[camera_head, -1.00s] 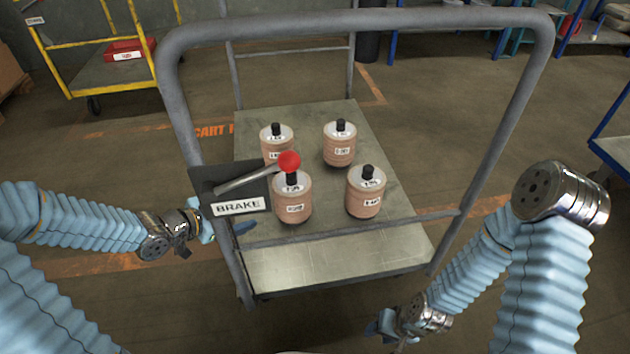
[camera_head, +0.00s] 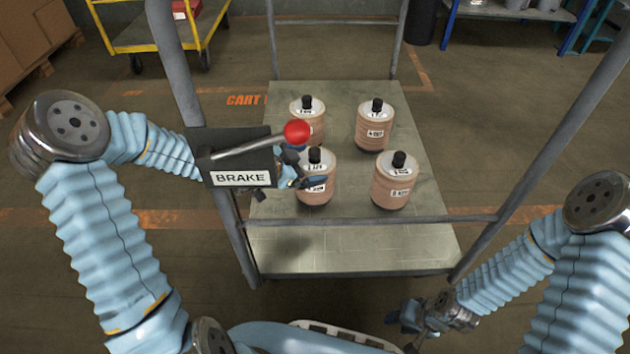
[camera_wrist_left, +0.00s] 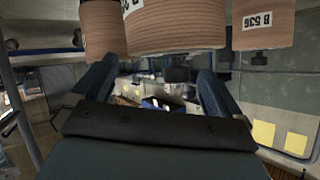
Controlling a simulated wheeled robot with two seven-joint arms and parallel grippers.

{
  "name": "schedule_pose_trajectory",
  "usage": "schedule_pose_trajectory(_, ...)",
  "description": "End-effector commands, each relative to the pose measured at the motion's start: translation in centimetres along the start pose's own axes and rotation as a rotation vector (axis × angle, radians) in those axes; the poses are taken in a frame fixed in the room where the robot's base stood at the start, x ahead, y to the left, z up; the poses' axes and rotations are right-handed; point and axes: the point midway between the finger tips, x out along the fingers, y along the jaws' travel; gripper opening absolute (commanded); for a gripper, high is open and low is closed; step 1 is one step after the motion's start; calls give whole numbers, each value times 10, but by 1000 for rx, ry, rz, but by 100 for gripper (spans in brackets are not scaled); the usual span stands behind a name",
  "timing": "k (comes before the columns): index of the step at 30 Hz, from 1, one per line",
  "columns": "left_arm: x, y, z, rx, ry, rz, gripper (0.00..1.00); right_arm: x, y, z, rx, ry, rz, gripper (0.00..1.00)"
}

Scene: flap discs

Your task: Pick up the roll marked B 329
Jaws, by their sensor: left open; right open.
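Several tan rolls with black knobs stand upright on the cart deck. The front-left roll (camera_head: 318,197) carries small labels that I cannot read for certain; it is the one nearest my left gripper. My left gripper (camera_head: 303,170) is open at its left side, behind the brake plate, one finger overlapping its front. In the left wrist view, a large roll (camera_wrist_left: 175,32) sits ahead, between and beyond the open fingers (camera_wrist_left: 155,80); its label is partly cut off. Another roll there (camera_wrist_left: 262,35) reads B 536. My right gripper (camera_head: 405,318) is open and empty, low in front of the cart.
The front-right roll (camera_head: 393,184), back-right roll (camera_head: 375,128) and back-left roll (camera_head: 307,113) stand close by. The brake plate (camera_head: 230,160) with its red-knobbed lever (camera_head: 297,132) partly hides my left gripper. The cart's front rail (camera_head: 400,219) crosses before the rolls. The front deck is bare.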

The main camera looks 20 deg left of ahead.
Motion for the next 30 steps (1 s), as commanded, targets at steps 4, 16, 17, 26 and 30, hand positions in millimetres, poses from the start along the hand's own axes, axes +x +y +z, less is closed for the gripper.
schedule_pose_trajectory(4,23,2,2,0,1,3,100,9,2,1,0,-3,-2,43)
schedule_pose_trajectory(16,28,1,1,-1,-1,0,85,9,2,1,-1,-3,-2,43)
schedule_pose_trajectory(17,28,1,1,-1,-1,0,80,9,2,1,-1,-3,-2,43)
schedule_pose_trajectory(26,28,1,1,0,-1,1,34,9,2,1,-1,-3,-2,43)
schedule_pose_trajectory(30,28,1,1,1,-1,1,13,9,2,1,-1,-3,-2,43)
